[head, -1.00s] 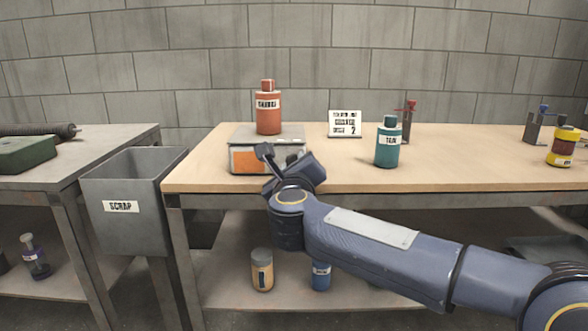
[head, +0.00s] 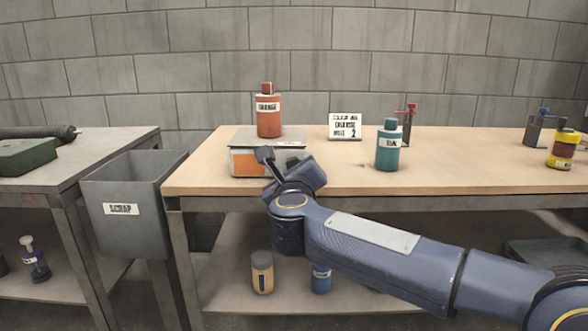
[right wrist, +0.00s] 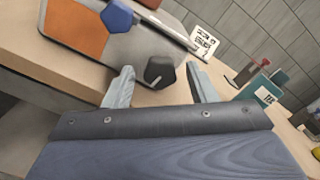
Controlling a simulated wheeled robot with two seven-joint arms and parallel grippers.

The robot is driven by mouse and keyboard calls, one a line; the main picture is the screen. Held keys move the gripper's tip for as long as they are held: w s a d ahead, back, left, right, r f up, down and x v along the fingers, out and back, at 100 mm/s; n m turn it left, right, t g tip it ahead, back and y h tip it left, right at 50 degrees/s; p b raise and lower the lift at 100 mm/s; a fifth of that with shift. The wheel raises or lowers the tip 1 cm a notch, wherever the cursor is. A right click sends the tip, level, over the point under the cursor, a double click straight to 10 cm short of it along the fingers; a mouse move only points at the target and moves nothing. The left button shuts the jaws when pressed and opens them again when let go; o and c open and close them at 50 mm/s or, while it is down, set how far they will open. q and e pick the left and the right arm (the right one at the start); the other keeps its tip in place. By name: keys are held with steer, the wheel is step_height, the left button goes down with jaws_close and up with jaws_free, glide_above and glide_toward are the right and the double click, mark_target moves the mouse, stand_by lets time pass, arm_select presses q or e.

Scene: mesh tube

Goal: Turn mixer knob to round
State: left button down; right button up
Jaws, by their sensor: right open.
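The mixer (head: 243,162) is a low grey box with an orange front panel near the left end of the wooden bench. An orange labelled bottle (head: 268,117) stands on its top. In the right wrist view the mixer (right wrist: 85,28) shows a blue faceted knob (right wrist: 117,17) at its front. A black faceted knob (right wrist: 159,72) shows between my spread fingers, with gaps on both sides. My right gripper (head: 284,165) is open at the mixer's front right; the arm hides that part of the front in the head view. My left gripper is not in view.
A small white sign (head: 345,127), a teal bottle (head: 388,149) and a red-topped stand (head: 408,125) are to the right on the bench. A brown-yellow bottle (head: 564,150) stands farther right. A grey scrap bin (head: 128,230) is at the left. The bench middle has free room.

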steer(key=s+p, duration=0.1)
steer(key=s, duration=0.6)
steer(key=shift+s, duration=0.3)
steer(key=s+d+n+g+y+p, duration=0.1)
steer(key=s+d+n+y, duration=0.25)
steer(key=n, duration=0.35)
steer(key=s+d+n+y+p, duration=0.1)
steer(key=s+d+n+y, duration=0.1)
steer(key=d+n+y, duration=0.3)
steer(key=s+d+f+n+g+h, duration=0.2)
steer(key=s+d+f+n+g, duration=0.25)
steer(key=s+f, duration=0.3)
steer(key=s+d+f+n+g+h+p, duration=0.1)
steer(key=s+d+f+n+g, duration=0.3)
steer(key=s+f, duration=0.4)
steer(key=s+d+f+n+g+h, duration=0.2)
steer(key=s+d+f+n+g, duration=0.15)
steer(key=s+f+n, duration=0.45)
step_height(320, 180, up, 39)
steer(key=s+m+p, duration=0.1)
steer(key=p, duration=3.7)
steer(key=shift+t, duration=0.3)
